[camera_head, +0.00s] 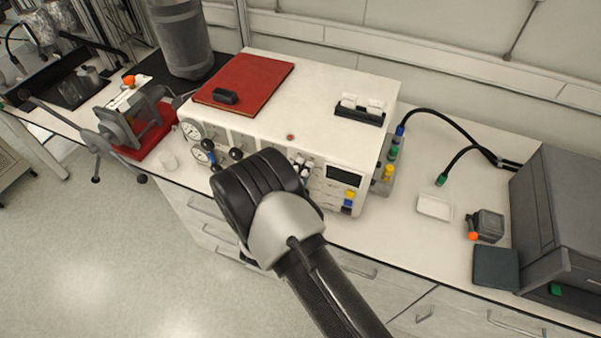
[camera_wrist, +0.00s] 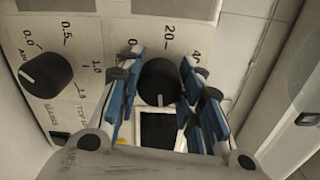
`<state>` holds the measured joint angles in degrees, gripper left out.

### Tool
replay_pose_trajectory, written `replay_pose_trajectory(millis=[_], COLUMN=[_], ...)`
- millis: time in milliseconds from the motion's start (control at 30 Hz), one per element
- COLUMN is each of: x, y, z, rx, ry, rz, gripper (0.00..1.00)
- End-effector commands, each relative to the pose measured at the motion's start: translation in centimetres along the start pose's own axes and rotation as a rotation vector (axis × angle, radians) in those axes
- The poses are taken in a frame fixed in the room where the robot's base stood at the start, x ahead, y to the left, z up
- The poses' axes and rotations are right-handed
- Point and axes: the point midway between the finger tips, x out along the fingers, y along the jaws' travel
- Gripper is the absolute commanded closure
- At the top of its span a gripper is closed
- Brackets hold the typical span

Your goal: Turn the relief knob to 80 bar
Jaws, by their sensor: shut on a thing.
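In the wrist view a round black knob (camera_wrist: 158,80) sits on the white panel, with 0, 20 and 40 printed around its far side. I take it as the relief knob; its name label is not visible. A pale pointer mark shows on its near side, away from the 20. My gripper (camera_wrist: 160,84) has its blue-padded fingers on the left and right of this knob, shut on it. The rest of its scale, including any 80, is hidden. In the head view my wrist covers the knob and the fingertips.
A second black knob (camera_wrist: 46,75), scaled 0.0 to 1.5, is left of my fingers. The white console (camera_head: 330,85) carries a red folder (camera_head: 245,80), gauges (camera_head: 191,130) and a small display (camera_head: 339,174). A red-based vise-like device (camera_head: 145,140) stands left; a grey machine (camera_head: 565,215) stands right.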

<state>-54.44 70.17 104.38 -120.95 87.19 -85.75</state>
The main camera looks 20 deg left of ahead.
Motion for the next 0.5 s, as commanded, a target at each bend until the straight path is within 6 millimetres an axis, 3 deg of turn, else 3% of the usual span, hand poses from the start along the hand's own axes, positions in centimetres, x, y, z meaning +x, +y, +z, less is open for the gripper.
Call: replay_pose_trajectory(millis=[167, 200, 500], x=[0.00, 0.00, 0.00], y=[0.00, 0.00, 0.00], z=[0.00, 0.01, 0.01], rx=[0.001, 0.001, 0.001], ry=[0.000, 0.000, 0.000], rz=[0.000, 0.000, 0.000], gripper=[0.90, 0.63, 0.45])
